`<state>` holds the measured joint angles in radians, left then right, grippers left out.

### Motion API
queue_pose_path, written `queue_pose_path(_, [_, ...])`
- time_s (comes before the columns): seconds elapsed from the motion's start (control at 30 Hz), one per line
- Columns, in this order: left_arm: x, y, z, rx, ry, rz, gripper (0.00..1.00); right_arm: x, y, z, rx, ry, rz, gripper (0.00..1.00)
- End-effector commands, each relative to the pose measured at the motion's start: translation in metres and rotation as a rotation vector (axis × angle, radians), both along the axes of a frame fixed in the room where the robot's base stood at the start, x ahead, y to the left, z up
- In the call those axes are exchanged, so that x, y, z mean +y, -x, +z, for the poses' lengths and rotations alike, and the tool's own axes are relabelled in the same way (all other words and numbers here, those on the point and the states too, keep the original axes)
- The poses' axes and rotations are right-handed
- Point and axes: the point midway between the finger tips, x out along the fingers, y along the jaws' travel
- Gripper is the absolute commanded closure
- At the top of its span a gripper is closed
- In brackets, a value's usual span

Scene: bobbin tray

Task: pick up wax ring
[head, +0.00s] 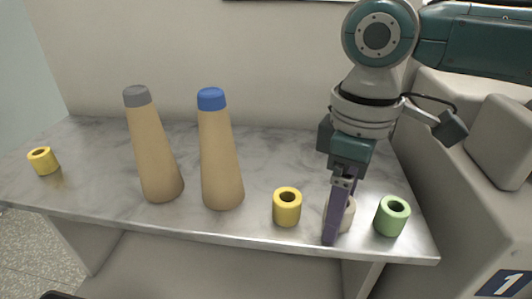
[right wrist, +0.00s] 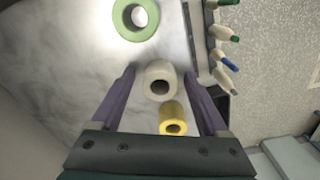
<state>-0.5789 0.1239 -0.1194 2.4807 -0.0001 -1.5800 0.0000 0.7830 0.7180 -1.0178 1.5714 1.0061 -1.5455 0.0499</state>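The wax ring, a short cream-white ring (head: 349,214), stands on the marble table near its front edge, partly hidden behind a purple finger in the head view. My right gripper (head: 334,234) points down at it. In the right wrist view the wax ring (right wrist: 159,78) lies between the two spread purple fingers of the right gripper (right wrist: 159,75), with a gap visible on each side. The right gripper is open and holds nothing. My left gripper is in neither view.
A yellow ring (head: 287,207) stands just left of the wax ring and a green one (head: 391,216) just right. Two tall tan cones, grey-topped (head: 155,150) and blue-topped (head: 220,155), stand further left. Another yellow ring (head: 43,161) is at the far left of the marble table (head: 100,185).

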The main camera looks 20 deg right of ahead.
Motion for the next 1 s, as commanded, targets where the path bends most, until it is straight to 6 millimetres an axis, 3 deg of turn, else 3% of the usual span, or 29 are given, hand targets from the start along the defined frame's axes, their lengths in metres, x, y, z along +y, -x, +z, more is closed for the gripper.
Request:
queue_pose_path(0.07, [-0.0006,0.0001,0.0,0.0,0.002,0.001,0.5,0.0001,0.0,0.0002,0.0,0.0,0.0,0.32])
queue_pose_path(0.67, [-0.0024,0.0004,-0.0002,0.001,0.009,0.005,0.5,0.0002,-0.0001,0.0004,-0.001,-0.001,0.0,1.0])
queue_pose_path(1.0, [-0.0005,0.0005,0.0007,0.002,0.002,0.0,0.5,0.0002,-0.0005,0.0037,-0.002,-0.001,0.0,1.0])
